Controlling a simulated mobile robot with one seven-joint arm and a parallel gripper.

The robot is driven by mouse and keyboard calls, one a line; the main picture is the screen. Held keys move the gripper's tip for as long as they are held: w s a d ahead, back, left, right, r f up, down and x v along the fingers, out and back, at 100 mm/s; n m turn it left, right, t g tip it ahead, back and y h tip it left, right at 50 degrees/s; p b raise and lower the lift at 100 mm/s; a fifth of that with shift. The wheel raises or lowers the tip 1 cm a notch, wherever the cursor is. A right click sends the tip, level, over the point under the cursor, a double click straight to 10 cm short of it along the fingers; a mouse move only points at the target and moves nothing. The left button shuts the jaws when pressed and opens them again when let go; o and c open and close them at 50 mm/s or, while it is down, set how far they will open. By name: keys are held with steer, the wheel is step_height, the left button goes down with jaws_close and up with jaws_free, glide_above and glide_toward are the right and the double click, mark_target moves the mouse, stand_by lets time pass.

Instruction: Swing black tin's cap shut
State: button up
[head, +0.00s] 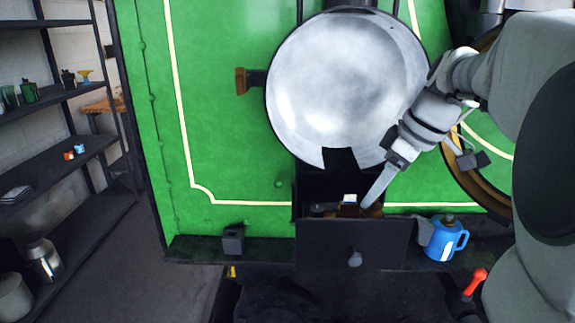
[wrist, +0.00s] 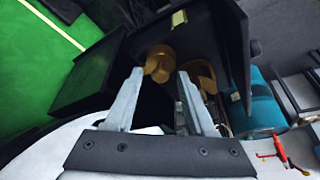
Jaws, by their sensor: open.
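My gripper (head: 368,203) reaches down into a dark open-topped box below the large silver disc. In the wrist view its two fingers (wrist: 160,72) are apart with nothing clearly held between them. Just beyond the fingertips is a tan, rounded cap-like piece (wrist: 159,62). Beside it is a curved tan-edged piece (wrist: 203,72), partly hidden by the right finger. I cannot tell for sure which piece is the black tin or its cap. In the head view the box's contents are small and partly covered by its front panel (head: 325,242).
The silver disc (head: 345,85) hangs close above the gripper against the green wall (head: 225,120). A blue jug (head: 446,240) stands right of the box, and a small dark block (head: 233,240) sits left on the ledge. Dark shelves (head: 75,155) stand at far left.

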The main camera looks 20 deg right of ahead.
steer(key=p+v, duration=0.3)
steer(key=v, duration=1.4)
steer(key=shift+s+r, duration=0.15)
steer(key=shift+s, duration=0.05)
steer(key=shift+a, duration=0.1)
